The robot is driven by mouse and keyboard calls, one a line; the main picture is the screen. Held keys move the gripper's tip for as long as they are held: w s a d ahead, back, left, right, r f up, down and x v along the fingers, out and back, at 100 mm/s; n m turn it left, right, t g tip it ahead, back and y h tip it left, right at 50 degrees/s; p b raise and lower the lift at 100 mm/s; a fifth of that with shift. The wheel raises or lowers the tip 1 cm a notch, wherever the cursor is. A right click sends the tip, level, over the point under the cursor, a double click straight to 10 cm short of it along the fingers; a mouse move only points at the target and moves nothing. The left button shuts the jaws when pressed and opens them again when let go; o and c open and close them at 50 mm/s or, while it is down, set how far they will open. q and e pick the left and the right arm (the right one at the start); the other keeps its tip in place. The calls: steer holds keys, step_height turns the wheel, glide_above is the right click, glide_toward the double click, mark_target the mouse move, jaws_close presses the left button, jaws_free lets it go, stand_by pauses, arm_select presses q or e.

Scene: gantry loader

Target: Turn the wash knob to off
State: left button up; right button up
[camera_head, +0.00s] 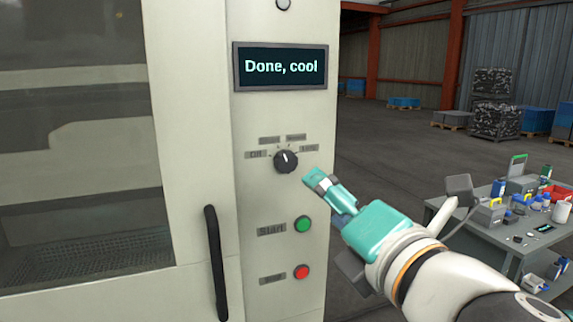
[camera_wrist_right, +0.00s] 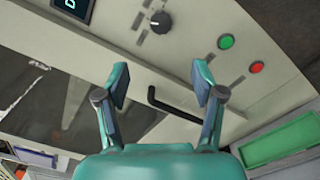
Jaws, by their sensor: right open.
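The wash knob (camera_head: 286,161) is a dark round knob with a white pointer mark on the machine's light front panel. Its pointer stands nearly upright, slightly left, among several small labels; the label at its left looks like "Off". In the right wrist view the knob (camera_wrist_right: 160,22) is at the top, beyond the fingers. My right gripper (camera_head: 315,181) is just right of and below the knob, apart from it. In the right wrist view its two fingers (camera_wrist_right: 161,88) are spread with nothing between them. My left gripper is in neither view.
A display (camera_head: 281,66) above the knob reads "Done, cool". A green button (camera_head: 302,224) and a red button (camera_head: 301,271) sit below it. A black door handle (camera_head: 216,262) stands at the left. A cluttered grey table (camera_head: 480,246) stands at the right.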

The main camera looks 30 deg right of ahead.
mark_target(287, 166)
steer(key=x, duration=1.5)
steer(key=shift+w+d+f, duration=0.1)
steer(key=shift+w+d, duration=0.15)
steer(key=c, duration=1.1)
steer(key=shift+c, duration=0.2)
steer(key=shift+n, duration=0.5)
steer(key=n, duration=0.3)
steer(key=shift+f+n, duration=0.1)
steer(key=shift+n, duration=0.2)
steer(key=n+p, duration=0.1)
steer(key=n, duration=0.3)
steer(key=shift+n, duration=0.3)
